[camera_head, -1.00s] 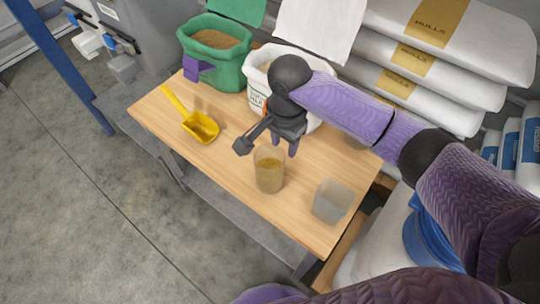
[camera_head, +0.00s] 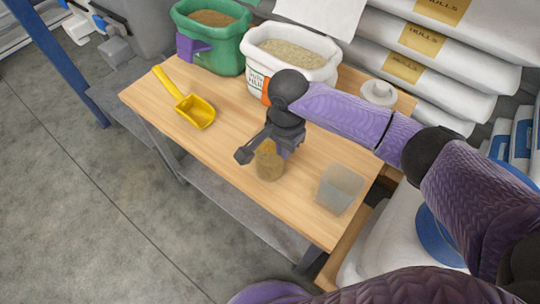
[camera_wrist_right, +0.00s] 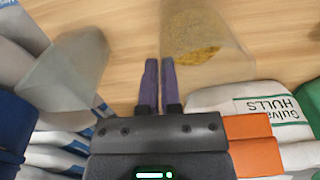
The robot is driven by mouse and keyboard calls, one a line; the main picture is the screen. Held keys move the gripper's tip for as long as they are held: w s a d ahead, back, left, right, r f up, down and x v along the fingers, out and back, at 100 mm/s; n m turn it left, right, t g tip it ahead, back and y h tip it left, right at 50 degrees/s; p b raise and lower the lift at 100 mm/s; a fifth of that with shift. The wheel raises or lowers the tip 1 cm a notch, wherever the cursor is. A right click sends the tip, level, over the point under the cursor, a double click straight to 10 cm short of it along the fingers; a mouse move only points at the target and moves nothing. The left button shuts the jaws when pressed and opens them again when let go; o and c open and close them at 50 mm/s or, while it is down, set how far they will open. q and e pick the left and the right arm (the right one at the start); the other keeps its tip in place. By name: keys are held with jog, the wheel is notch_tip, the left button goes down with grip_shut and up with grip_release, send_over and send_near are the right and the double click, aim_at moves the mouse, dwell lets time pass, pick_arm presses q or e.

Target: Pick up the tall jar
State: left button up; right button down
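The tall jar (camera_head: 268,170) is clear, with golden grain inside. It stands upright on the wooden table, its upper part partly hidden by my right gripper in the head view. My right gripper (camera_head: 284,152) is low over the table, close by the jar's top. In the right wrist view the jar (camera_wrist_right: 205,45) lies just right of the fingers (camera_wrist_right: 160,62), not between them. The two purple fingers are almost together, with only a thin gap and nothing held. Whether they touch the jar's side I cannot tell. My left gripper is not in view.
A clear empty container (camera_head: 340,188) stands right of the jar, also in the wrist view (camera_wrist_right: 65,70). Behind are a white sack (camera_head: 292,70) and a green sack (camera_head: 212,38). A yellow scoop (camera_head: 195,110) lies at left. The table's (camera_head: 225,150) front left is free.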

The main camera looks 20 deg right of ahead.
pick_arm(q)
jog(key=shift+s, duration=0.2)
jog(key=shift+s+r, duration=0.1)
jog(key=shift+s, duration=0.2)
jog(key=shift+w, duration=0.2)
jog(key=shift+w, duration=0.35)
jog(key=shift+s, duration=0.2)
